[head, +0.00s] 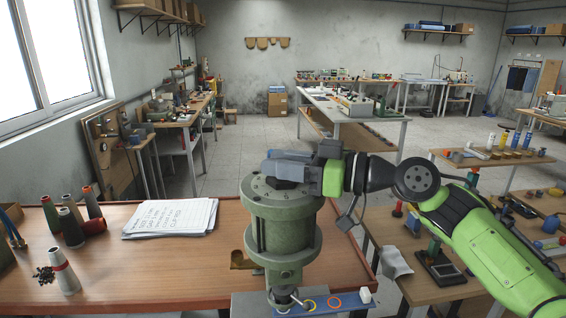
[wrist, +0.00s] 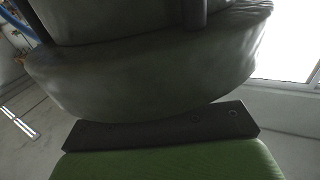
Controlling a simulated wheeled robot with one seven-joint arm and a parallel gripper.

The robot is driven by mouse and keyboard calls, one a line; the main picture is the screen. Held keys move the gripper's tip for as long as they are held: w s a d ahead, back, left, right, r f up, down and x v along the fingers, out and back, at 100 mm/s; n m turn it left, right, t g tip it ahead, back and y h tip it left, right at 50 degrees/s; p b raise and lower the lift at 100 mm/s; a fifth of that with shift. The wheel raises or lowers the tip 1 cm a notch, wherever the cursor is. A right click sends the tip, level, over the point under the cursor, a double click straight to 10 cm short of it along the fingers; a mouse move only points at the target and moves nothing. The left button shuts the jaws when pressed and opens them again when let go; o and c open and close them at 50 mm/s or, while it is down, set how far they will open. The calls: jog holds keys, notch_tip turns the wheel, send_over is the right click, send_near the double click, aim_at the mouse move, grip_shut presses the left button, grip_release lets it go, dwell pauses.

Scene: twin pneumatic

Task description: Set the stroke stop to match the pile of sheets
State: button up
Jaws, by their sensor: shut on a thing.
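A green upright cylinder (head: 283,228) with a round bolted top plate stands at the front edge of the wooden bench. My gripper (head: 284,167) reaches in from the right, just above that plate. Its grey fingers are shut on a dark stop knob (head: 286,184) at the top centre, mostly hidden by them. A pile of white sheets (head: 165,220) with handwriting lies flat to the left of the cylinder. No scale reading can be made out.
Thread cones (head: 70,228) stand at the left of the bench (head: 150,270). A blue strip (head: 325,302) with coloured rings lies below the cylinder's rod. A lower table (head: 400,262) with a small black device (head: 438,265) stands to the right, beneath my arm.

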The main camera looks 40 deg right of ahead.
jog(key=shift+f+h+b, duration=0.1)
jog(key=shift+h+b, duration=0.2)
jog(key=shift+b, duration=0.1)
